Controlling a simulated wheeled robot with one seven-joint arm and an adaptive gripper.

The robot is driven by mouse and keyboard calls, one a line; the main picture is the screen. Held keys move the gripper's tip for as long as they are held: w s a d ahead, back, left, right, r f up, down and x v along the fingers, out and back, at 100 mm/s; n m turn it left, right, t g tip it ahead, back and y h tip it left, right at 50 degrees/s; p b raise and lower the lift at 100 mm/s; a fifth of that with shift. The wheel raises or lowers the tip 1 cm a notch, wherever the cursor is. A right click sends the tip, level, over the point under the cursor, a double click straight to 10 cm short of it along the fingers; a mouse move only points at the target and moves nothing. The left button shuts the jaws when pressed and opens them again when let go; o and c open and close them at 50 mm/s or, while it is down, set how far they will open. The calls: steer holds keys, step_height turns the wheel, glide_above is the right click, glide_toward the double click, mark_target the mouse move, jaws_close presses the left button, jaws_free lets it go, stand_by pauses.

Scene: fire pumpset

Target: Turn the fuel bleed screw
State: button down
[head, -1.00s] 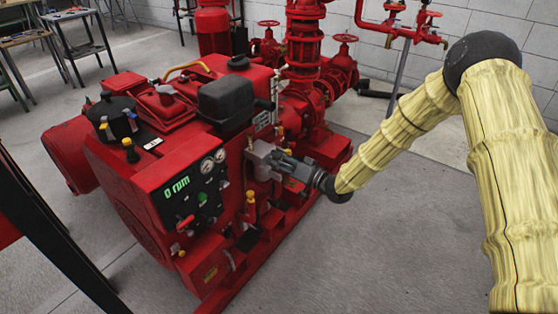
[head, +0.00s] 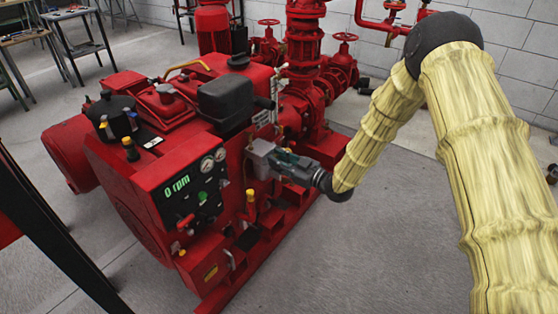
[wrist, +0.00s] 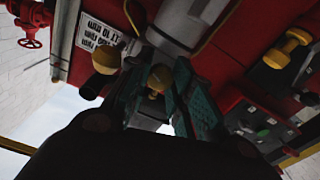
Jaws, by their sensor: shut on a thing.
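The red pumpset engine (head: 155,185) stands in the middle of the head view. My gripper (head: 280,160) is at its right side, by a grey metal housing (head: 260,152). In the wrist view, the teal finger pads of my gripper (wrist: 163,82) stand on either side of a small yellow-brass knob (wrist: 160,76), which looks like the fuel bleed screw, and are shut on it. The exact contact is dark and partly hidden. In the head view my fingers hide the knob.
Another brass knob (wrist: 104,60) sits close beside my fingers, with a printed label (wrist: 100,32) near it. A yellow handle (wrist: 288,46) is to the right in the wrist view. The gauge panel (head: 190,190) reads 0 rpm. Floor (head: 385,235) in front is clear.

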steer(key=n+b, duration=0.1)
steer(key=n, duration=0.5)
steer(key=shift+s, duration=0.1)
steer(key=shift+n, duration=0.4)
steer(key=c, duration=1.2)
jaws_free()
steer(key=v, duration=1.2)
